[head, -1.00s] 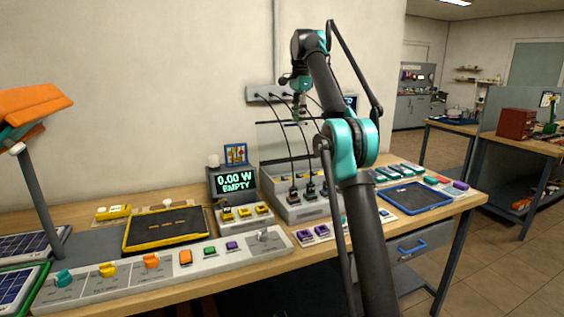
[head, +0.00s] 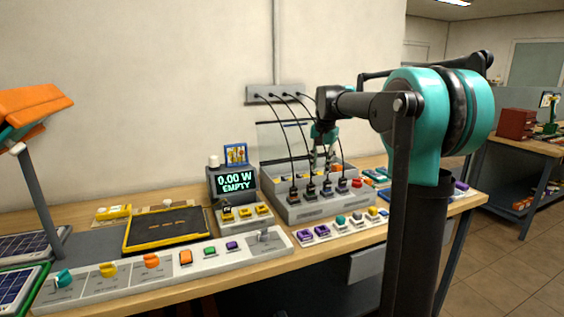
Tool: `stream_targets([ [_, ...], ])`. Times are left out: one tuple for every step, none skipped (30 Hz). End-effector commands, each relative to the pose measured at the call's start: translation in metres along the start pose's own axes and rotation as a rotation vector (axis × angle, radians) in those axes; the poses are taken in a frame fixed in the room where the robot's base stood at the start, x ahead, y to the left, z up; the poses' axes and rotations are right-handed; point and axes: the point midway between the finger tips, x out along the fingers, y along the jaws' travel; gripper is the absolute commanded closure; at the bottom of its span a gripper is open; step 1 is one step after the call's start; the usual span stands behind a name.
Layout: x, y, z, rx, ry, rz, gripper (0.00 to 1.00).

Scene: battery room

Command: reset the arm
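My arm, with a teal elbow (head: 420,115) and dark links, fills the right of the head view. Its forearm reaches left from the elbow to a teal wrist. My gripper (head: 321,160) hangs down from the wrist, in front of or above the grey charging box (head: 310,208) on the bench. The gripper is small and dark in this view, so its finger opening cannot be made out, and I cannot tell whether it touches anything.
The wooden bench (head: 265,267) carries a control strip (head: 130,277), a yellow-framed black tray (head: 165,229), a display reading 0.00 W EMPTY (head: 235,182) and small coloured blocks. Black cables (head: 287,130) hang from a wall socket strip (head: 272,93) close to the gripper.

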Motion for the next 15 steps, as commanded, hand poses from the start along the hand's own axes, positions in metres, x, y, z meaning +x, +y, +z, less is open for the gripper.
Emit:
stream_targets([
  [0.014, 0.021, 0.018, -0.039, 0.010, -0.005, 0.68],
  [0.022, 0.032, 0.029, -0.067, 0.016, -0.008, 0.68],
  [0.034, 0.047, 0.043, -0.104, 0.025, -0.012, 0.68],
  [0.042, 0.059, 0.054, -0.131, 0.032, -0.015, 0.68],
  [0.051, 0.071, 0.065, -0.159, 0.039, -0.017, 0.68],
  [0.063, 0.087, 0.082, -0.196, 0.047, -0.019, 0.68],
  [0.072, 0.100, 0.095, -0.224, 0.054, -0.021, 0.68],
  [0.081, 0.112, 0.108, -0.252, 0.062, -0.023, 0.68],
  [0.093, 0.129, 0.126, -0.289, 0.072, -0.025, 0.68],
  [0.102, 0.142, 0.140, -0.316, 0.079, -0.025, 0.68],
  [0.111, 0.154, 0.154, -0.343, 0.086, -0.026, 0.68],
  [0.122, 0.171, 0.173, -0.378, 0.096, -0.027, 0.68],
  [0.130, 0.183, 0.186, -0.403, 0.103, -0.027, 0.68],
  [0.138, 0.194, 0.200, -0.428, 0.109, -0.027, 0.68],
  [0.147, 0.208, 0.217, -0.458, 0.117, -0.027, 0.68],
])
